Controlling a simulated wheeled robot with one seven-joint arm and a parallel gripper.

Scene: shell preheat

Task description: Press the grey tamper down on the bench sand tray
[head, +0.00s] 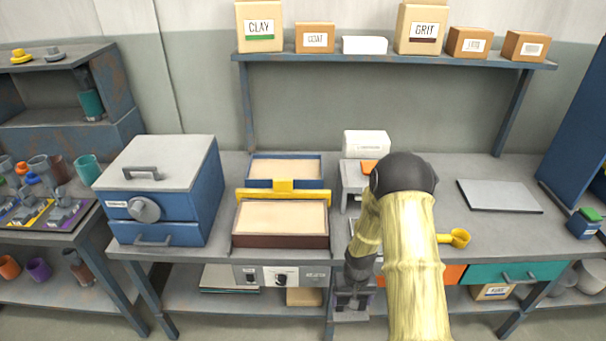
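A sand tray (280,241) with a dark brown front wall and smooth pale sand sits on the middle bench. A blue-walled sand tray (255,183) stands behind it. I cannot tell which is the bench sand tray. A small grey knobbed piece (54,53) lies on top of the left shelf unit beside a similar yellow one (20,57); it may be the grey tamper, but it is too small to be sure. My gripper (351,302) hangs low at the bench front, right of the trays and apart from them. Its dark fingers are too unclear to read.
A blue kiln-like box (165,190) stands left of the trays. A yellow bar (283,186) lies between the trays. A yellow scoop (459,238) and a grey slab (498,196) lie on the right. My arm hides part of the bench; its right end has free room.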

